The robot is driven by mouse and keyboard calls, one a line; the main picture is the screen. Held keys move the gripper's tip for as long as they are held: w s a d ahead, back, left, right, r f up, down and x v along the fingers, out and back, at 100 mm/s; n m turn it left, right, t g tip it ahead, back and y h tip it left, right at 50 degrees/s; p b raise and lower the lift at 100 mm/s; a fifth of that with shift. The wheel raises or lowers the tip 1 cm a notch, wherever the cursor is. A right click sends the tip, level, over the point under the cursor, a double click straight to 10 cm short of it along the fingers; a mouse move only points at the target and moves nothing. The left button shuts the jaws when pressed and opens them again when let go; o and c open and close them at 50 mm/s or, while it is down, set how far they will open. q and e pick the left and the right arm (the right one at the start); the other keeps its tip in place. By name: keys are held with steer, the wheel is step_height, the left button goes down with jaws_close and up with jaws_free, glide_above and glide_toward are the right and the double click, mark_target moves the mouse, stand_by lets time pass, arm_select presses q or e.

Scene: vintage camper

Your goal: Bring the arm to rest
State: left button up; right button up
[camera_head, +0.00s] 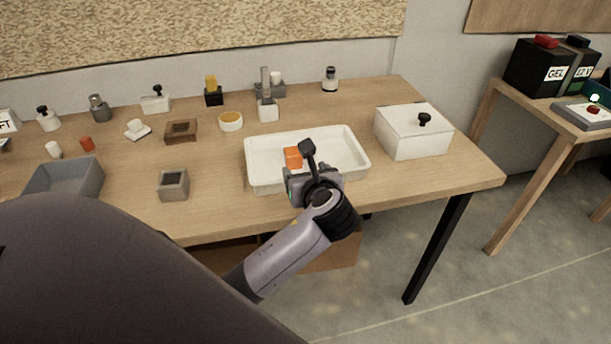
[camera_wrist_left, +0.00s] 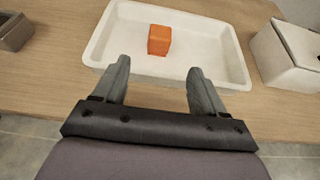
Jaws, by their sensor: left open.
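My left gripper (camera_wrist_left: 154,82) is open and empty. In the head view the left gripper (camera_head: 297,165) is over the near part of a white tray (camera_head: 258,180) on the wooden table. An orange block (camera_head: 292,157) lies inside the tray, just beyond the gripper. In the left wrist view the orange block (camera_wrist_left: 159,40) is in the tray (camera_wrist_left: 212,58), ahead of the two spread fingers and apart from them. The gripper hides part of the tray's near side in the head view. My right gripper is in neither view.
A white lidded box (camera_head: 410,135) with a black knob stands right of the tray. A small grey box (camera_head: 174,185) and a grey bin (camera_head: 65,178) stand to the left. Several small items line the table's back. A side table (camera_head: 567,120) holds black boxes.

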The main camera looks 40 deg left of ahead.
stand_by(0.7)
arm_select(q)
steer(key=s+d+f+n+g+h, duration=0.3)
steer(key=s+f+n+h, duration=0.2)
steer(key=s+f+n, duration=0.55)
steer(key=s+d+n+g+h, duration=0.1)
steer(key=s+d+n+h, duration=0.2)
steer(key=s+n, duration=0.45)
steer(key=s+d+n+g+h, duration=0.1)
steer(key=s+d+n+h, duration=0.1)
steer(key=s+n, duration=0.5)
steer(key=w+d+f+t+h, duration=0.1)
steer(key=w+f+t, duration=0.1)
steer(key=f+t, duration=0.1)
steer(key=w+d+f+m+t+h, duration=0.1)
steer(key=w+d+f+t, duration=0.1)
steer(key=f, duration=0.4)
steer(key=shift+w+d+t, duration=0.25)
steer(key=shift+w+t, duration=0.25)
steer(key=shift+t, duration=0.2)
